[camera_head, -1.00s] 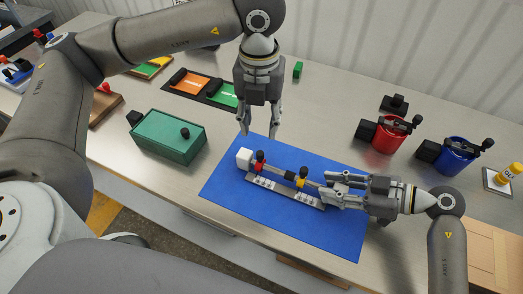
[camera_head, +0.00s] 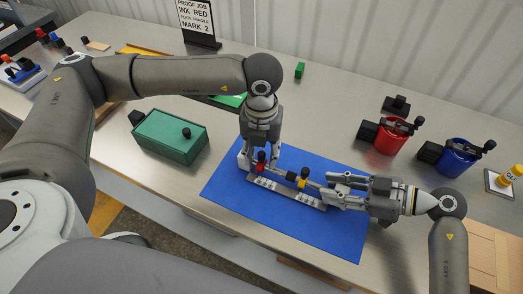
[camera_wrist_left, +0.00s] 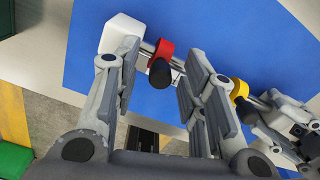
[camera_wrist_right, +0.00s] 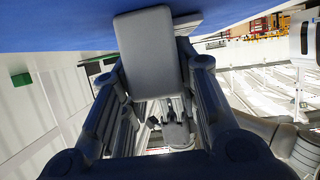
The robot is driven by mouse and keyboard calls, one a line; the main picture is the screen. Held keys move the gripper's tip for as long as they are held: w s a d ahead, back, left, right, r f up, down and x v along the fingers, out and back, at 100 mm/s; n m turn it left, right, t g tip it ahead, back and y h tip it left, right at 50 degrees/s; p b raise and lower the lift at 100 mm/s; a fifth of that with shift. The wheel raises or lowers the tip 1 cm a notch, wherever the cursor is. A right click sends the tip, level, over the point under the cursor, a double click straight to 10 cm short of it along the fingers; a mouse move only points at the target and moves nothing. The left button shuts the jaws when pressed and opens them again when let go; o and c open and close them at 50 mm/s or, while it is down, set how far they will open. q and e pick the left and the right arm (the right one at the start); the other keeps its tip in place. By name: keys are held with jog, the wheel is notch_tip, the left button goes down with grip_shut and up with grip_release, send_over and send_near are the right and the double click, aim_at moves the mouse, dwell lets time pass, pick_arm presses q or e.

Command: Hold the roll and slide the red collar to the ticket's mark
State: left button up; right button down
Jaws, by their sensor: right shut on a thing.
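The ticket (camera_head: 195,18) at the back reads "PROOF JOB, INK RED, PLATE FRAGILE, MARK 2". The roll lies above a marked pale strip (camera_head: 284,191) on the blue mat, with a white block (camera_wrist_left: 122,33) at its left end. The red collar (camera_head: 261,157) with a black knob is near that end; a yellow collar (camera_head: 303,178) sits farther right. My left gripper (camera_head: 262,166) is open, its fingers on either side of the red collar, which also shows in the left wrist view (camera_wrist_left: 166,48). My right gripper (camera_head: 326,188) is shut on the roll's right end.
A green box (camera_head: 168,137) with a black knob stands left of the blue mat (camera_head: 335,232). A red pot (camera_head: 388,138) and a blue pot (camera_head: 458,157) stand at the right. The mat's front part is clear.

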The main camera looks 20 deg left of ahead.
pick_arm(q)
grip_shut()
jog(key=shift+d, duration=1.35)
jog(key=shift+o, duration=0.3)
grip_release()
jog(key=shift+a, duration=0.1)
jog(key=shift+r, duration=0.1)
notch_tip(320, 180, up, 12)
pick_arm(e)
jog(key=c, duration=1)
grip_release()
jog(key=shift+c, duration=0.2)
